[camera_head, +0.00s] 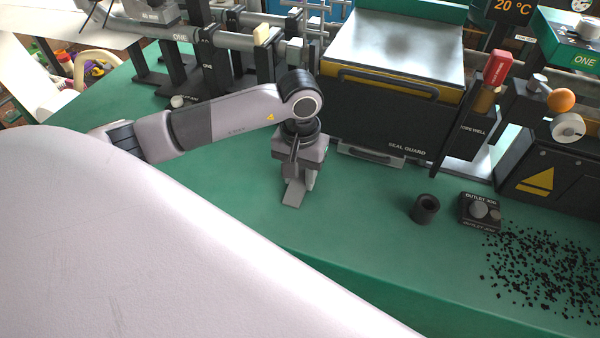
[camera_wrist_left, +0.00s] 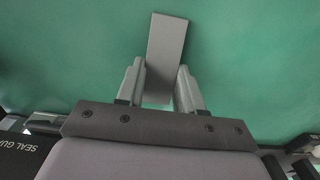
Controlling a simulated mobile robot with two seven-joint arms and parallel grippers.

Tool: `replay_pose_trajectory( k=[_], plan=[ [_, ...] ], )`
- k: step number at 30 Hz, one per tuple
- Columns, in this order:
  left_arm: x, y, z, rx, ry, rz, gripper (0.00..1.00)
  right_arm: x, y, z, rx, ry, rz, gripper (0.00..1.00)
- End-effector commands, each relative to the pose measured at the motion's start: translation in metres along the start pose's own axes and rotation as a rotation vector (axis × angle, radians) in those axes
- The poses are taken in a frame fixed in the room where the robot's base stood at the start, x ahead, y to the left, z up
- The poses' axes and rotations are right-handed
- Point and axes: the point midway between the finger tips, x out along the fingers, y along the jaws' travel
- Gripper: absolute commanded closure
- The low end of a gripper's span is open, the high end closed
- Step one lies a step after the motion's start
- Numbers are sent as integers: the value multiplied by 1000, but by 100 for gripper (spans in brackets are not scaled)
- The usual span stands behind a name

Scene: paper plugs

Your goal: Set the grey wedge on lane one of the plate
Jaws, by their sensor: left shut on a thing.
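The grey wedge (camera_head: 293,194) is a plain grey block, low over or on the green bench top in front of the black unit marked SEAL GUARD. My left gripper (camera_head: 300,176) points down and is shut on it. In the left wrist view the wedge (camera_wrist_left: 167,45) sits between the two fingers of the left gripper (camera_wrist_left: 160,84) and sticks out past their tips. I cannot tell whether it touches the bench. A flat, shiny metal plate (camera_head: 390,45) lies on top of the SEAL GUARD unit; no lane marks are readable on it. My right gripper is not in view.
The SEAL GUARD unit (camera_head: 375,123) stands behind the gripper. A black cup (camera_head: 425,208), a small knob box (camera_head: 480,212) and scattered black bits (camera_head: 540,270) are to the right. Rail stands marked ONE (camera_head: 207,67) are at back left. The green bench (camera_head: 350,235) is clear in front.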

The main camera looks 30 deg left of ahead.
Motion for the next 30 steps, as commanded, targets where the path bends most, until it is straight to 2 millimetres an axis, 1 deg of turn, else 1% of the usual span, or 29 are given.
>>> replay_pose_trajectory(
  k=[1,2,3,11,16,17,20,24,30],
  plan=[
    [3,0,0,0,1,0,60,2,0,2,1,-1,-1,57],
    [1,0,0,0,0,0,51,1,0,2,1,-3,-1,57],
    [1,0,0,0,0,0,38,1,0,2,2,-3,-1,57],
    [1,0,0,0,0,0,38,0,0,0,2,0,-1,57],
    [-5,0,0,0,-1,0,38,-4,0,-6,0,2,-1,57],
    [-8,0,-1,0,3,1,38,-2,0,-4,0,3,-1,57],
    [-26,0,-1,1,6,1,38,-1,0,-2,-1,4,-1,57],
    [-58,0,-1,1,7,1,38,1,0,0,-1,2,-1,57],
    [-96,0,-1,0,5,1,38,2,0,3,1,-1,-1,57]
  ],
)
